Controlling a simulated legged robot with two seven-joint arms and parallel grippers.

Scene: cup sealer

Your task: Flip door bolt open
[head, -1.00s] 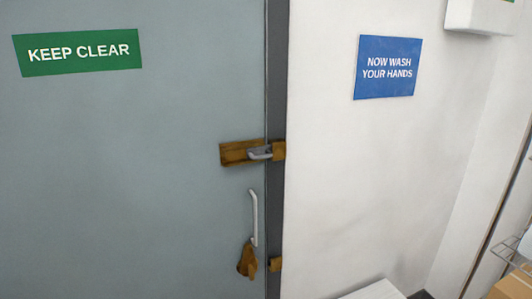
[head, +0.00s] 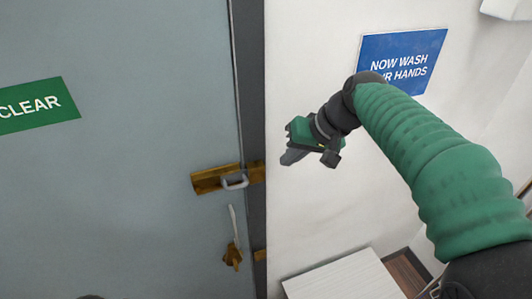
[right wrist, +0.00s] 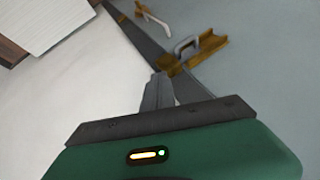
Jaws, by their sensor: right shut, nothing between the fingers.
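The door bolt (head: 207,181) is a brown, brass-like plate on the grey door near its right edge. Its grey loop handle (head: 235,183) sticks out at the plate's right end, by the dark frame. In the right wrist view the bolt plate (right wrist: 210,46) and its loop handle (right wrist: 184,46) show at the top, beyond the fingertips. My right gripper (head: 291,158) is shut and empty, in front of the white wall, right of and slightly above the bolt. Its closed fingers (right wrist: 160,84) point toward the bolt and appear apart from it. My left gripper is not in view.
A pull handle (head: 233,225) with a brown fitting at its lower end is below the bolt. The dark door frame (head: 251,90) stands between door and wall. A white slatted surface (head: 340,278) is low at right. A blue sign (head: 405,55) is partly behind my right arm.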

